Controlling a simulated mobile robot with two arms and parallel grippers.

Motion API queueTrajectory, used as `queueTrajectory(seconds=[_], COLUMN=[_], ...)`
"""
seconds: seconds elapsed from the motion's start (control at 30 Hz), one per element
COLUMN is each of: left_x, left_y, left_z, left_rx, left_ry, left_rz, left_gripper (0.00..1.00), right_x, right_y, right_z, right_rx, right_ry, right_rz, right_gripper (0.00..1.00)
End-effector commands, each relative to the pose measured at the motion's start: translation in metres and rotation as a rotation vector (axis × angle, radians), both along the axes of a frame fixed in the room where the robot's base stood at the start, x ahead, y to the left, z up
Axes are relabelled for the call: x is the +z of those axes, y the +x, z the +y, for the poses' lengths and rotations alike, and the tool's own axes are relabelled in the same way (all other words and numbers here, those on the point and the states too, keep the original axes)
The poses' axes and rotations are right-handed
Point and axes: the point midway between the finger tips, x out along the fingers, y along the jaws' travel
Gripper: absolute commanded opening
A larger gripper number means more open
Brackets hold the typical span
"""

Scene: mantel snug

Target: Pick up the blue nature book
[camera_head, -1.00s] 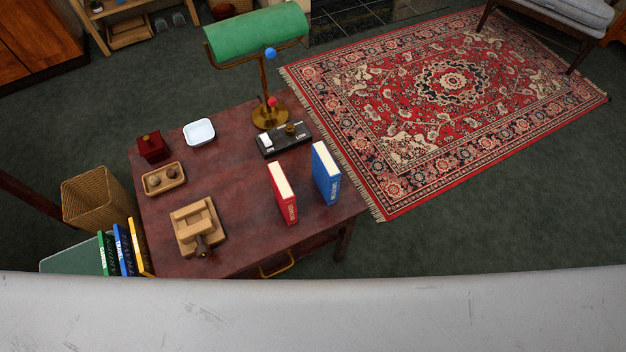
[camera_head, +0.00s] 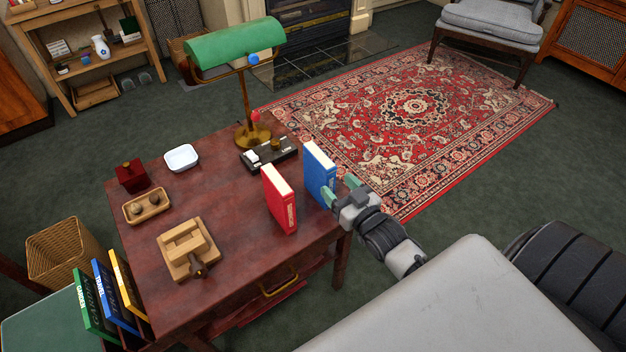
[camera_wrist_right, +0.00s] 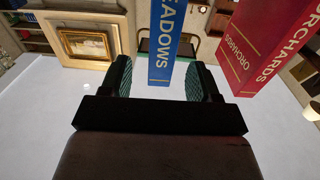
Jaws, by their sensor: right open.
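The blue book (camera_head: 318,172) stands upright on the dark red desk (camera_head: 225,215) near its right edge. In the right wrist view its spine (camera_wrist_right: 166,45) reads "EADOWS" and lies between my two fingers. My right gripper (camera_head: 342,190) is open at the book's near side, with green pads on either side of the spine. I cannot tell whether the pads touch it. A red book (camera_head: 279,200) stands upright just left of the blue one; its spine reads "ORCHARDS" in the right wrist view (camera_wrist_right: 262,60). My left gripper is not in view.
A green-shaded lamp (camera_head: 236,50) and a black switch box (camera_head: 268,153) stand behind the books. A wooden block piece (camera_head: 188,249), egg tray (camera_head: 147,206), red box (camera_head: 132,176) and white dish (camera_head: 181,158) are farther left. Several books (camera_head: 104,295) stand at the lower left.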

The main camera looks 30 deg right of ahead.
Motion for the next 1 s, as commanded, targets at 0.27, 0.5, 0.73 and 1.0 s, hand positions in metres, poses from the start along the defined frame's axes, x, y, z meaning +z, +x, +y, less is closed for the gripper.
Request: queueTrajectory(seconds=[0.27,0.5,0.73,1.0], left_x=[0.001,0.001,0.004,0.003], left_y=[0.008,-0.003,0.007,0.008], left_z=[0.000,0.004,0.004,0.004], left_rx=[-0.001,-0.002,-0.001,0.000], left_ry=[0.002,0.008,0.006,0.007], left_rz=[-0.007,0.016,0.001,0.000], left_gripper=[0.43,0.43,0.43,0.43], right_x=[0.000,0.002,0.001,0.001], right_y=[0.025,0.060,0.068,0.068], right_z=[0.001,0.003,0.003,0.003], right_rx=[0.000,0.000,0.000,0.000], right_ry=[-0.001,-0.001,-0.001,-0.001], right_rz=[0.001,0.002,0.004,0.003], right_gripper=[0.62,0.62,0.62,0.36])
